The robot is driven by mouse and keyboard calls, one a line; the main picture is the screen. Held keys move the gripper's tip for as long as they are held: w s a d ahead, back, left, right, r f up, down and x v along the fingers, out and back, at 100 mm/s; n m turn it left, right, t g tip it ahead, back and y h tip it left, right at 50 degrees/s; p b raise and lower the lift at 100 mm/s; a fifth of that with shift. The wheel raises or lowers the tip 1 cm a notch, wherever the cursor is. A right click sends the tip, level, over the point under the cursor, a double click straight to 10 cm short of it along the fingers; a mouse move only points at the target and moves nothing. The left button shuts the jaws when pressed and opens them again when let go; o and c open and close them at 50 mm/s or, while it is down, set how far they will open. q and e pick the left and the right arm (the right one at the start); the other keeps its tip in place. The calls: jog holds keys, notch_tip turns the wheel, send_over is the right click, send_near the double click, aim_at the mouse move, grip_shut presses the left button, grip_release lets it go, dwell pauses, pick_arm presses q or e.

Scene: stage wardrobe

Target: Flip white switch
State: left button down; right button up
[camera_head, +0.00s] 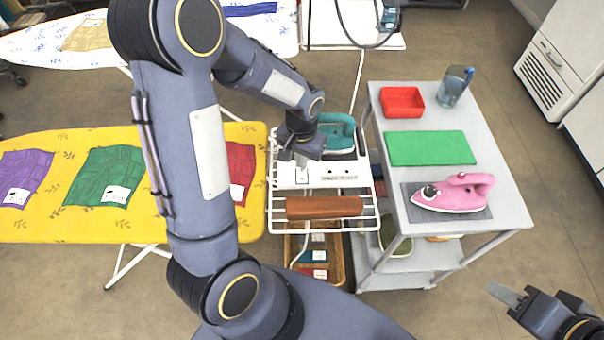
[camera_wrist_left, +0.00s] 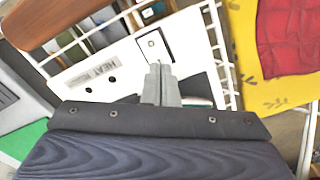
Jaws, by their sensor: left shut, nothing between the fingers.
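A white panel (camera_head: 345,172) with a printed label sits in the white wire rack, and it also shows in the left wrist view (camera_wrist_left: 125,88), where the label reads HEAT. A small white switch plate (camera_wrist_left: 154,44) with a dark mark is on this panel. My left gripper (camera_head: 301,158) is over the panel. In the left wrist view its fingers (camera_wrist_left: 156,70) are together and empty, with their tips close to the switch plate's lower edge; I cannot tell whether they touch. My right gripper (camera_head: 503,292) is at the lower right, away from the panel; its finger gap is unclear.
A teal iron (camera_head: 337,132) stands behind the panel, and a brown roll (camera_head: 325,206) lies in front. The grey cart (camera_head: 505,215) at right holds a pink iron (camera_head: 455,194), green mat (camera_head: 430,148), red tray (camera_head: 402,101) and spray bottle (camera_head: 453,88). A yellow ironing board (camera_head: 60,225) is at left.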

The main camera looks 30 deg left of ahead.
pick_arm(q)
jog(key=shift+f+b, duration=0.85)
jog(key=shift+f, duration=0.1)
dwell(0.6)
notch_tip(320, 180, up, 7)
jog(key=p, duration=0.5)
dwell(0.5)
dwell(0.4)
jog(key=s+d+r+t+h, duration=0.2)
jog(key=s+r, duration=0.5)
jog(key=s, duration=0.1)
jog(key=s+d+r+n+t+h, duration=0.1)
jog(key=s+d+r+t, duration=0.1)
jog(key=s+r, duration=0.6)
jog(key=shift+s+t+h, duration=0.4)
jog(key=shift+s+t, duration=0.1)
jog(key=shift+t, duration=0.3)
